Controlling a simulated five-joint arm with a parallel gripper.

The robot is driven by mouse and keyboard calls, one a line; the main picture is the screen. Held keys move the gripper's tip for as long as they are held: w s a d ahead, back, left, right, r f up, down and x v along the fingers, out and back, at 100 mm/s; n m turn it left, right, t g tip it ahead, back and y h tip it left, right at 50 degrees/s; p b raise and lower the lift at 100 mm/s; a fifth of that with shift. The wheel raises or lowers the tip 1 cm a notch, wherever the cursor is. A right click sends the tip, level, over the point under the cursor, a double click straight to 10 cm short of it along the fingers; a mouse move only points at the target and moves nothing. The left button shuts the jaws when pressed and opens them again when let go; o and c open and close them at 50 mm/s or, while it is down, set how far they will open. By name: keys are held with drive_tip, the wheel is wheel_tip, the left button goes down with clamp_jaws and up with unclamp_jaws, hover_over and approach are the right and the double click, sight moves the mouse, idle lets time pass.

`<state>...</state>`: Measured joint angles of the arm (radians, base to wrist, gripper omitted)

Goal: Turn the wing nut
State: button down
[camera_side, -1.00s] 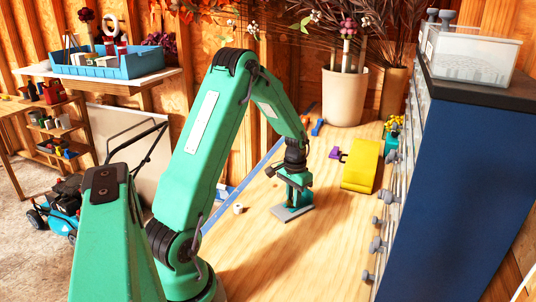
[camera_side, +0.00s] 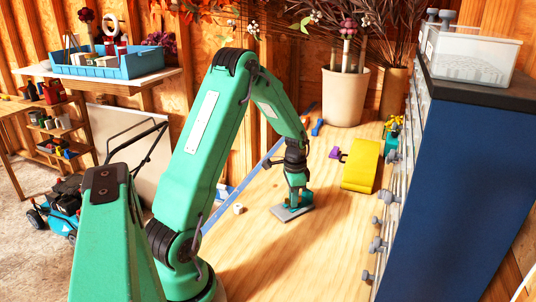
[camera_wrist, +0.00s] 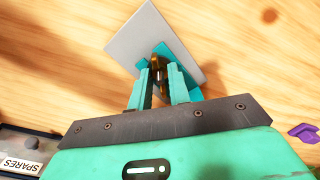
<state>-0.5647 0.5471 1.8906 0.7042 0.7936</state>
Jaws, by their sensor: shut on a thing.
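The brass-brown wing nut (camera_wrist: 160,50) shows in the wrist view between my fingertips, partly hidden by them. It is on a teal block (camera_wrist: 179,52) fixed to a grey plate (camera_wrist: 133,37), which lies on the wooden bench. In the side view the plate (camera_side: 291,214) shows beneath my gripper (camera_side: 298,194), and the nut is hidden there. In the wrist view my gripper (camera_wrist: 160,76) points down at the block with its two teal fingers closed on the nut.
A small white cube (camera_side: 239,208) lies left of the plate. A yellow object (camera_side: 361,167) and a purple piece (camera_side: 335,153) lie behind and right. A box labelled SPARES (camera_wrist: 22,150) is at the wrist view's lower left. A blue cabinet (camera_side: 450,180) bounds the right.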

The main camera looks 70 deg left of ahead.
drive_tip(key=c, duration=1.3)
unclamp_jaws()
drive_tip(key=shift+r, duration=0.1)
drive_tip(key=shift+r, duration=3.85)
